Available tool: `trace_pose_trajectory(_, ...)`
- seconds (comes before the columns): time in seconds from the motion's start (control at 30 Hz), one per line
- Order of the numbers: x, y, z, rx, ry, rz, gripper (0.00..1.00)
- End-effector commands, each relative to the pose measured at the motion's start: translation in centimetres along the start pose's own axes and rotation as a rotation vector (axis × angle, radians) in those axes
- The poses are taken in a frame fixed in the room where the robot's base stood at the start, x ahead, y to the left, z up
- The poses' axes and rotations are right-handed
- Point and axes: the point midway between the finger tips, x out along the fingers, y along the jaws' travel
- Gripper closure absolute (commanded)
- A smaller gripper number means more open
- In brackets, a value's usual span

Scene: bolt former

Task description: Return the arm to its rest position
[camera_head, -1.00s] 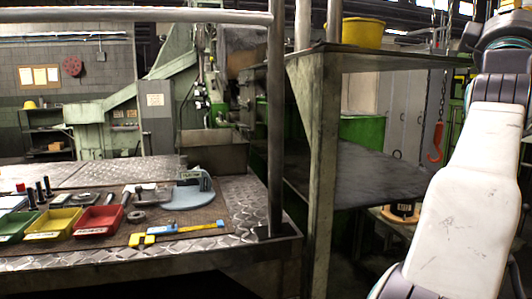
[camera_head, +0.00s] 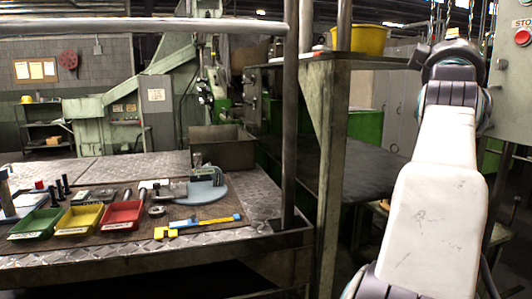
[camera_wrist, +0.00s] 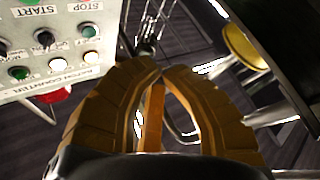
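My arm (camera_head: 432,210) rises along the right side of the head view, its white links stacked upward to a dark joint near the top. My gripper is not clearly visible there. In the wrist view, my gripper (camera_wrist: 157,68) shows two curved orange-brown fingers whose tips come together. Nothing is visibly held between them. A control panel (camera_wrist: 62,45) with START and STOP labels and several buttons lies left of the fingers in the wrist view. A red button (camera_wrist: 52,95) sits at its edge.
In the head view, a metal table (camera_head: 130,262) carries green (camera_head: 36,224), yellow (camera_head: 80,219) and red (camera_head: 123,214) bins and a blue-yellow caliper (camera_head: 200,225). A shelf stand with a yellow bucket (camera_head: 361,38) stands left of my arm. A stool (camera_wrist: 245,45) shows in the wrist view.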

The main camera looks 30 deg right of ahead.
Motion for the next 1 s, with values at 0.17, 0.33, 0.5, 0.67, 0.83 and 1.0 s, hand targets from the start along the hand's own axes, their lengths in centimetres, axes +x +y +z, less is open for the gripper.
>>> trace_pose_trajectory(0.17, -1.0, -5.7, -1.7, 0.096, -0.062, -0.180, 1.00)
trace_pose_trajectory(0.33, -4.8, -13.5, -3.5, 0.201, -0.168, -0.438, 1.00)
trace_pose_trajectory(0.5, -12.8, -21.5, -5.1, 0.274, -0.321, -0.749, 1.00)
trace_pose_trajectory(0.67, -22.5, -26.0, -5.6, 0.275, -0.482, -1.020, 1.00)
trace_pose_trajectory(0.83, -33.3, -27.3, -4.7, 0.203, -0.657, -1.267, 1.00)
trace_pose_trajectory(1.0, -42.0, -25.8, -2.5, 0.083, -0.809, -1.438, 1.00)
